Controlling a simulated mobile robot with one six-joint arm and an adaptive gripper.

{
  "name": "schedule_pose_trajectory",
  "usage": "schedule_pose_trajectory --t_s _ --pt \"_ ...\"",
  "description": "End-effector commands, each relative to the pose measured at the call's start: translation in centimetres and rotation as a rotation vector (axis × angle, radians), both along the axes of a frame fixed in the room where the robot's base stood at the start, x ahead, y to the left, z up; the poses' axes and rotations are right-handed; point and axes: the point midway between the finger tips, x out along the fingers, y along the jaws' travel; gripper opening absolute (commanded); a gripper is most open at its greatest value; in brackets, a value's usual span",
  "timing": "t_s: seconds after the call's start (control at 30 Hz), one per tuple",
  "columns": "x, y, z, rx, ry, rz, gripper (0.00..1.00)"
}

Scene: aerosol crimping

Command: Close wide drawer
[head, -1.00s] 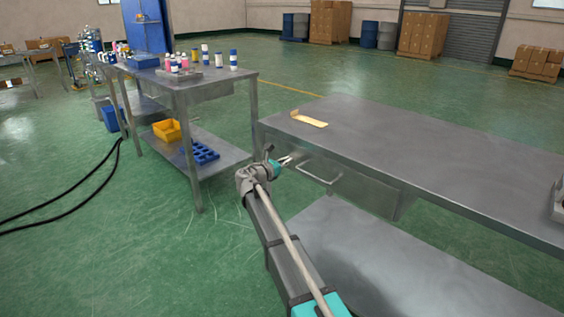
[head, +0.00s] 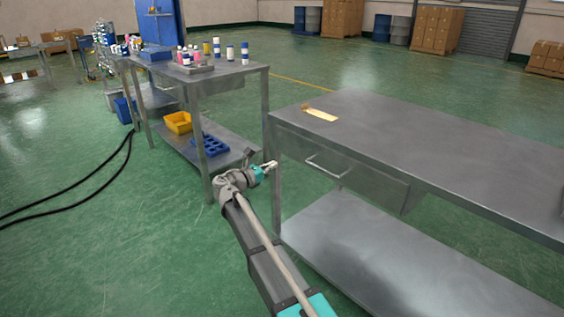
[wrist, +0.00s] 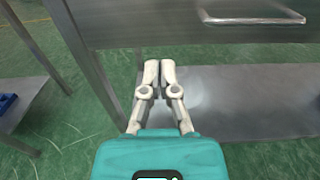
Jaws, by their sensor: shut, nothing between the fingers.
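The wide drawer (head: 365,182) is a grey metal drawer under the top of the near steel table. Its front looks about level with the table edge, though a small gap cannot be ruled out. Its bar handle (head: 325,168) shows on the front, and the handle is also at the top right of the wrist view (wrist: 255,19). My gripper (head: 272,165) is shut and empty, left of the handle and apart from it, near the table's left leg. In the wrist view the closed fingertips (wrist: 159,68) sit below the drawer's lower edge in the picture.
The near table's top (head: 430,140) holds a flat tan piece (head: 320,115). Its lower shelf (head: 380,250) is bare. A second table (head: 225,72) with bottles, a yellow bin (head: 178,122) and a blue rack (head: 212,146) stands behind left.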

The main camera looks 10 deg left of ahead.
Motion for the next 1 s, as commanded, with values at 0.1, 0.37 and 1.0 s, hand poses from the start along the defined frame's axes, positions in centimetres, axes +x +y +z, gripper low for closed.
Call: schedule_pose_trajectory --t_s 0.1,0.37,1.0 --pt "-0.9 0.7 0.0 0.0 0.0 0.001 0.0" --pt "-1.4 1.1 0.0 0.0 0.0 -0.001 0.0" --pt "-2.9 -6.4 -3.2 0.27 -0.024 -0.115 0.0"
